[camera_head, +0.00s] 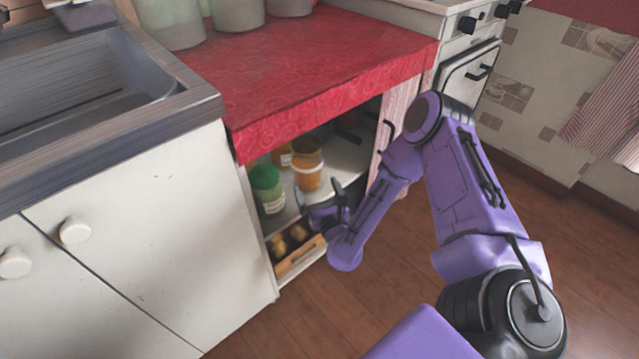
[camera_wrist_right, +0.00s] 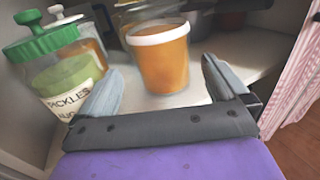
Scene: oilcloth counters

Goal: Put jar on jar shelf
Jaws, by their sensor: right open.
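An orange jar with a white lid stands upright on the shelf inside the open cabinet; this white-lidded orange jar (camera_head: 309,177) is also in the right wrist view (camera_wrist_right: 164,62). My right gripper (camera_head: 318,191) is at the cabinet opening, open and empty, its fingers pointing at this jar. In the wrist view the jar shows between the fingertips with a gap on each side. A green-lidded pickle jar (camera_head: 268,192) stands to its left, also seen in the wrist view (camera_wrist_right: 66,82). Another orange jar (camera_head: 283,156) is partly hidden behind. My left gripper is not in view.
The red-covered countertop (camera_head: 300,60) overhangs the opening and holds several pale canisters. A wooden crate (camera_head: 299,257) with round brownish things sits below the shelf. Dark cookware (camera_head: 347,128) is deeper inside. The floor in front is clear.

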